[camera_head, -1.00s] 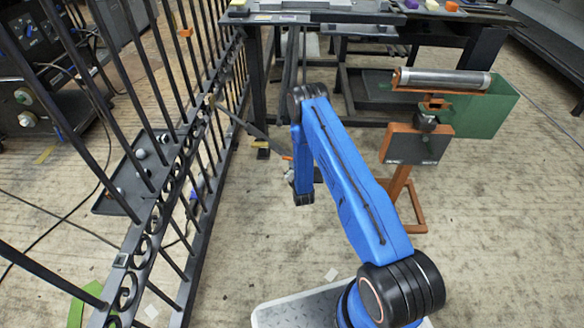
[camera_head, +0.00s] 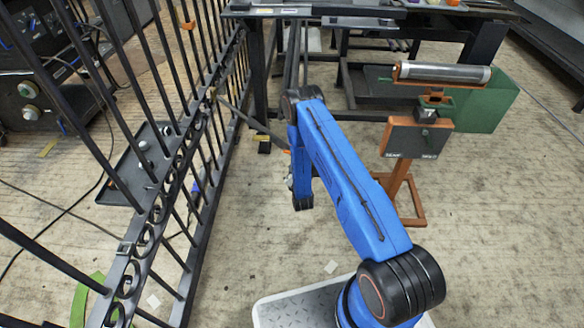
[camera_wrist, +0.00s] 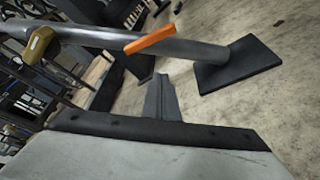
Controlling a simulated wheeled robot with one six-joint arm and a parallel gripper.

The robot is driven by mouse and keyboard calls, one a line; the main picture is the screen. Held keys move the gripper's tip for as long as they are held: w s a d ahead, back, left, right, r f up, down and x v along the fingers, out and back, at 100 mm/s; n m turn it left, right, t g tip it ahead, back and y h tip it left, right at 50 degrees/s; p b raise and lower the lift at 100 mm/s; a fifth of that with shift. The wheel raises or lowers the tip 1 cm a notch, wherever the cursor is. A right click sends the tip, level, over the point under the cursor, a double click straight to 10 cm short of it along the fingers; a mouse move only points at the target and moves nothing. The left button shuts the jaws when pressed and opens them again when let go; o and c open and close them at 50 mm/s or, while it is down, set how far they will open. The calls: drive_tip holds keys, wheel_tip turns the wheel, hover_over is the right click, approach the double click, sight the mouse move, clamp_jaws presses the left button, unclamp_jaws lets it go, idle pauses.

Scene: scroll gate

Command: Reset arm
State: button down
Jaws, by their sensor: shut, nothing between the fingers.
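My blue arm (camera_head: 340,175) is bent, with its elbow raised and its forearm end pointing down beside the gate. My gripper is mostly hidden behind the arm in the head view. In the wrist view my gripper (camera_wrist: 162,98) shows as a narrow grey pair of fingers, shut and empty. A grey bar (camera_wrist: 130,42) with an orange tab (camera_wrist: 150,40) runs in front of the fingers, with a visible gap in the picture. A flat dark plate (camera_wrist: 238,64) is at the bar's right end.
The black scroll gate (camera_head: 150,230) stands close on the left, with a dark tray (camera_head: 140,165) beyond it. An orange stand (camera_head: 400,190) with a roller (camera_head: 445,73) and green box (camera_head: 490,100) is at right. A dark workbench (camera_head: 375,20) is behind.

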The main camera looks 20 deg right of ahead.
drive_tip(key=shift+a+r+v, duration=0.1)
drive_tip(key=shift+a+v, duration=0.1)
drive_tip(key=shift+v, duration=0.9)
drive_tip(key=shift+a+r+v, duration=0.1)
drive_tip(key=shift+a+v, duration=0.1)
drive_tip(key=shift+v, duration=0.9)
drive_tip(key=shift+w, duration=0.15)
drive_tip(key=w+r+m+g, duration=0.1)
drive_tip(key=w+r+m, duration=0.25)
drive_tip(key=r, duration=0.85)
drive_tip(key=w+r+m+g, duration=0.2)
drive_tip(key=r+m, duration=0.2)
drive_tip(key=r, duration=0.9)
drive_tip(key=s+r+m+g+y, duration=0.1)
drive_tip(key=s+r+m, duration=0.3)
drive_tip(key=r, duration=0.6)
drive_tip(key=s+r+m+g, duration=0.1)
drive_tip(key=s+r+m, duration=0.1)
drive_tip(key=s+r, duration=0.65)
drive_tip(key=s+d+r+m+g, duration=0.25)
drive_tip(key=s+r+m, duration=0.35)
drive_tip(key=s+r, duration=1.2)
drive_tip(key=s+d+m+g, duration=0.1)
drive_tip(key=s+m+g, duration=0.2)
drive_tip(key=s, duration=2.3)
drive_tip(key=m, duration=0.3)
drive_tip(key=shift+s+r, duration=0.15)
drive_tip(key=shift+r, duration=0.1)
